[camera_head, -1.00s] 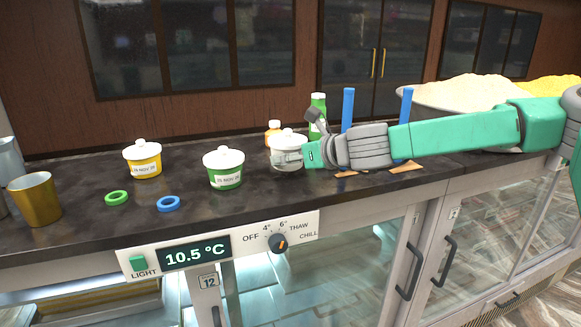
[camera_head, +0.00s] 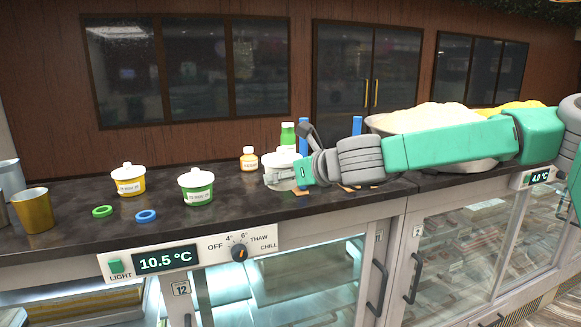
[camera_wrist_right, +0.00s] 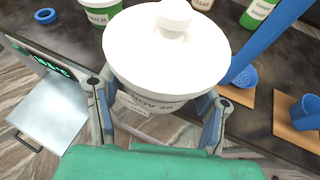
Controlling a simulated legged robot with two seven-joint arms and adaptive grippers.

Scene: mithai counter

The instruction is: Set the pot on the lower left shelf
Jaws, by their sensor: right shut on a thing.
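A white lidded pot (camera_head: 279,170) is at the tip of my right gripper (camera_head: 296,174) in the head view. In the right wrist view the pot (camera_wrist_right: 166,55), with a dated label, sits between the two fingers of my right gripper (camera_wrist_right: 160,108), which is shut on it. The pot is upright and appears over the counter's front edge; its underside is hidden. The lit display case (camera_head: 285,282) is below the counter. At lower left, part of its inside with a tray (camera_head: 75,305) shows. My left gripper is not in view.
A yellow pot (camera_head: 130,182) and a green pot (camera_head: 196,188) stand left on the dark counter (camera_head: 245,212). Green (camera_head: 102,211) and blue (camera_head: 146,216) rings lie before them.

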